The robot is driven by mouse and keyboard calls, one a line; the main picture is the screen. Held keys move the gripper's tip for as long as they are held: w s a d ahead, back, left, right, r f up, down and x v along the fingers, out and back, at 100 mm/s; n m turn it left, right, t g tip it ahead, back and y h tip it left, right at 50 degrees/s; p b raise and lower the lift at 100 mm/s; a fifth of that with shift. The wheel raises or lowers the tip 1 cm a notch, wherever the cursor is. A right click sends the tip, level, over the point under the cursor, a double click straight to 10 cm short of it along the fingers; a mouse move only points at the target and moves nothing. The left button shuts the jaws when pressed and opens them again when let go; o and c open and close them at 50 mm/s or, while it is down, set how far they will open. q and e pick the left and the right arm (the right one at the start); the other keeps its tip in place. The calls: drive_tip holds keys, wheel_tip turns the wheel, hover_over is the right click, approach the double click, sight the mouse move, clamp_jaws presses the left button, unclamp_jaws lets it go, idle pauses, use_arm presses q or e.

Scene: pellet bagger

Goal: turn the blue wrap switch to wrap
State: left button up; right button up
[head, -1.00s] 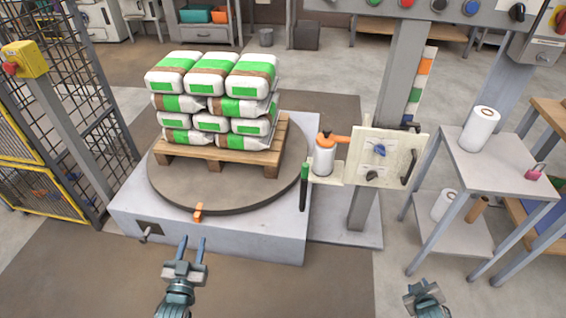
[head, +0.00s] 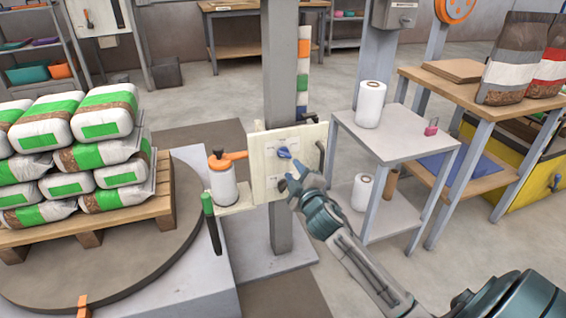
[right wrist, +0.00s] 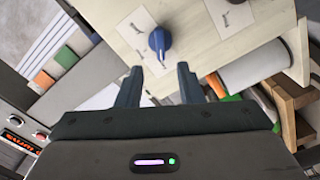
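The blue wrap switch (head: 284,152) is a small knob on a cream panel (head: 262,190) fixed to a grey post. In the right wrist view the blue knob (right wrist: 159,42) lies just beyond my fingertips, near the middle, with a white mark on it. Its label cards are too small to read. My right gripper (head: 291,176) is in front of the panel, just below the knob. In the right wrist view my right gripper (right wrist: 160,76) is open, its two fingers apart with nothing between them. My left gripper is out of view.
An orange-and-white spray bottle (head: 222,178) stands left of the panel, above a green-handled tool (head: 210,215). A pallet (head: 160,200) of bags sits on the turntable at left. A grey side table (head: 395,137) with a white roll stands right of the panel.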

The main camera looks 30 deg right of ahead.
sight(284, 156)
drive_tip(key=b+x, duration=0.1)
drive_tip(key=x, duration=0.6)
clamp_jaws()
